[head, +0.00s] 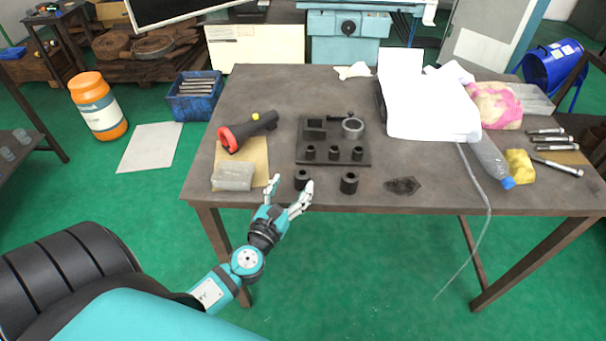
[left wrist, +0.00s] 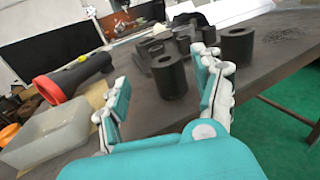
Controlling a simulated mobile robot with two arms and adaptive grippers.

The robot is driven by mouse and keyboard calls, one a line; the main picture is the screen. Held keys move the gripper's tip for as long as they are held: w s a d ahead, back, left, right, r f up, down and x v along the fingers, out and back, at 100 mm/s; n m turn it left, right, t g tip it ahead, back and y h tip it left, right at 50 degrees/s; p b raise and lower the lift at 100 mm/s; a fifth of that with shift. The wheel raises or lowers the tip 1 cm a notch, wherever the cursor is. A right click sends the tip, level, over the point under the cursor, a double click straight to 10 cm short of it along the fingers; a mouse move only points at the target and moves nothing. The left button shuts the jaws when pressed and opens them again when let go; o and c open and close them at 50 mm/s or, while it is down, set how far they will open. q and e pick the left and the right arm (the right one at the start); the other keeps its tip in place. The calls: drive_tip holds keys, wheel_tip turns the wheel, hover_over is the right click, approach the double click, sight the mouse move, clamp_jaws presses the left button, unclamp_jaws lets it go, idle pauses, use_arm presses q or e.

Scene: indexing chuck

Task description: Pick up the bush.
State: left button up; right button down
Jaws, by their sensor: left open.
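Two dark cylindrical bushes with holes in their tops stand upright near the front edge of the table. The left bush (head: 302,178) also shows in the left wrist view (left wrist: 169,78), ahead of and between my fingers. The right bush (head: 349,183) shows in the left wrist view (left wrist: 237,46) beyond the right finger. My left gripper (head: 292,184) is open and empty at the table's front edge, just short of the left bush. Its two fingers also show in the left wrist view (left wrist: 163,95). My right gripper is not in view.
Behind the bushes lies a dark fixture plate (head: 334,160) with several small pegs and a ring (head: 353,127). A clear plastic box (head: 233,176) and a red-and-black tool (head: 247,130) lie left of the gripper. A dark mesh patch (head: 402,186) lies right.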

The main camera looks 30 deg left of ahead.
sight(299, 180)
use_arm(q)
drive_tip(key=w+p, duration=0.1)
drive_tip(key=w, duration=0.4)
drive_tip(key=shift+a, duration=0.1)
drive_tip(key=shift+w+a+f, duration=0.1)
drive_tip(key=shift+w+f, duration=0.1)
drive_tip(key=shift+w, duration=0.15)
drive_tip(key=shift+s, duration=0.1)
drive_tip(key=shift+r, duration=0.1)
drive_tip(key=shift+c, duration=1.3)
clamp_jaws()
